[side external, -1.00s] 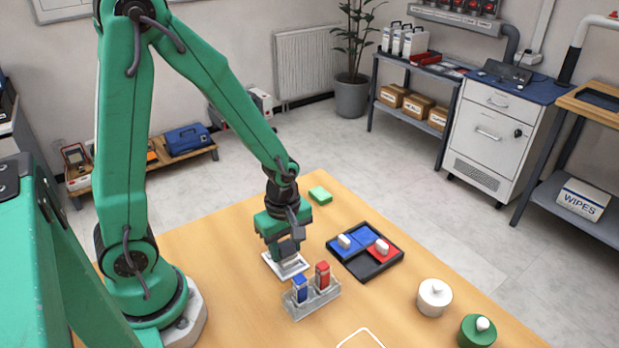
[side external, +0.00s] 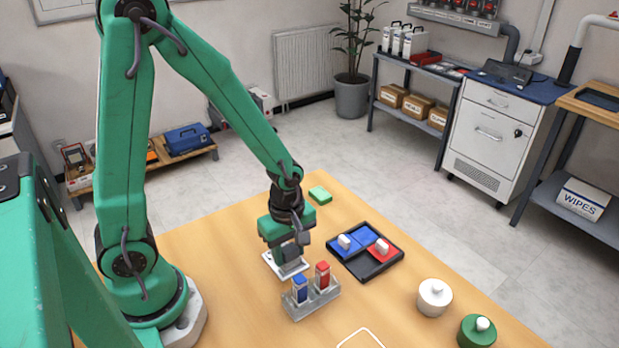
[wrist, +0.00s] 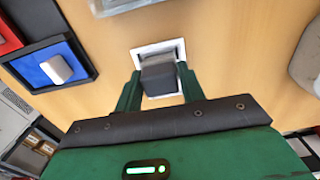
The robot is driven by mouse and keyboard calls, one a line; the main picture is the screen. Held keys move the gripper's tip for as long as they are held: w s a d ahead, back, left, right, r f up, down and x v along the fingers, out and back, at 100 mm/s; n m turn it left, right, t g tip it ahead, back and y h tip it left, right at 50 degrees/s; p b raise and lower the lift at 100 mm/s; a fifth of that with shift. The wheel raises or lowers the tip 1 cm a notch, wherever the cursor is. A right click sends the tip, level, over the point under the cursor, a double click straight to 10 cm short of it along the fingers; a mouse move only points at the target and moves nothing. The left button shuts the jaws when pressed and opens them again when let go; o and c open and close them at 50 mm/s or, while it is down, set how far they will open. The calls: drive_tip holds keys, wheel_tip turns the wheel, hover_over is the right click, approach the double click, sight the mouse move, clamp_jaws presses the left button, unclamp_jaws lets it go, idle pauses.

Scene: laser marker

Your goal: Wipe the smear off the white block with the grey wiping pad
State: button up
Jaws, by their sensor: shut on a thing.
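My gripper (side external: 290,259) is low over the white block (side external: 270,262) on the table, in the middle of the side view. In the wrist view my gripper (wrist: 157,80) has its green fingers on both sides of the grey wiping pad (wrist: 158,78) and is shut on it. The pad is over the white block, whose pale square edge (wrist: 178,47) shows around it. I cannot tell whether the pad touches the block. No smear can be made out; the pad and fingers hide much of the block's top.
A grey rack (side external: 312,303) with a blue and a red bottle stands close in front. A black tray (side external: 372,272) with blue and red pads is to the right. A green block (side external: 319,195) lies behind.

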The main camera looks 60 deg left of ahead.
drive_tip(key=shift+d, duration=0.9)
wheel_tip(320, 180, up, 8)
drive_tip(key=shift+s+d, duration=0.1)
idle(0.4)
